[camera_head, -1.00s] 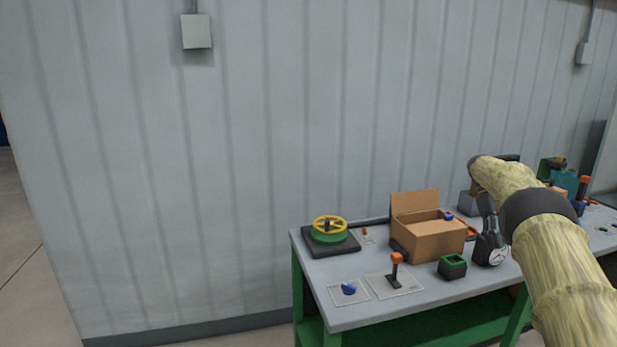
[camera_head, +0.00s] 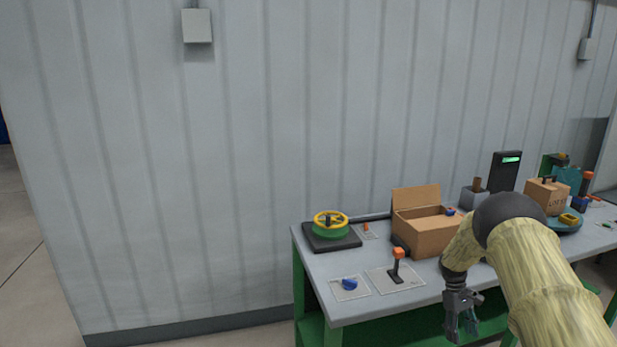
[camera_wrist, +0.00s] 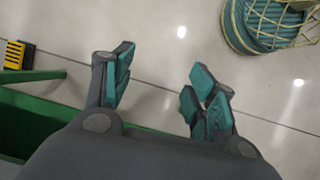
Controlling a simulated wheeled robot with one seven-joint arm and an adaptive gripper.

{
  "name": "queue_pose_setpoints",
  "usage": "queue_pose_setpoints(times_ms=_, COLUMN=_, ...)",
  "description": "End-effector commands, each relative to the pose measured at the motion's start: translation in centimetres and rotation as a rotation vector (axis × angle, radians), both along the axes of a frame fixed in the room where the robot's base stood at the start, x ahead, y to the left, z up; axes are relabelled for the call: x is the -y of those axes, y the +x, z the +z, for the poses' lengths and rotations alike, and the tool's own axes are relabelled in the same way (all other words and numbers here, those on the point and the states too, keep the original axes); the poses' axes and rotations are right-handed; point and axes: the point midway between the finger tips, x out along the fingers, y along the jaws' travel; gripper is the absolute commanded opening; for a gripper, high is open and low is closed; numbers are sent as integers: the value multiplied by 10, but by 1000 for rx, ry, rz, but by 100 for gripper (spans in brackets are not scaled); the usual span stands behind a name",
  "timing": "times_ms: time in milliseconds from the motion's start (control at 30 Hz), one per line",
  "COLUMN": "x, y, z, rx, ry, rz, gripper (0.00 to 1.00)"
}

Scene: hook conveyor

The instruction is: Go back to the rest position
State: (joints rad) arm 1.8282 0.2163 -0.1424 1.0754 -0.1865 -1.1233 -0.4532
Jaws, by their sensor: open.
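My gripper (camera_head: 461,322) hangs pointing down just off the front edge of the workbench (camera_head: 350,307), below the level of its top. In the wrist view my gripper (camera_wrist: 160,95) is open, with teal pads on its fingers and only bare floor between them. My arm covers part of the bench's right side in the head view.
On the bench are an open cardboard box (camera_head: 431,238), a yellow and green handwheel (camera_head: 330,226), an orange-topped lever (camera_head: 398,267), a blue knob (camera_head: 349,284) and a closed carton (camera_head: 547,196). The wrist view shows a green bench frame (camera_wrist: 40,125) and a round woven object (camera_wrist: 270,25) on the floor.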

Motion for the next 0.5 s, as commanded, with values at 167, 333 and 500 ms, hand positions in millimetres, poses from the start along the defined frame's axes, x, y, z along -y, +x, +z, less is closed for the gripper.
queue_pose_setpoints(times_ms=167, x=-47, y=-55, z=-85, rx=61, ry=27, rz=-18, gripper=57)
queue_pose_setpoints(times_ms=333, x=-92, y=-117, z=-146, rx=125, ry=52, rz=-51, gripper=57)
queue_pose_setpoints(times_ms=500, x=-134, y=-187, z=-189, rx=187, ry=71, rz=-96, gripper=57)
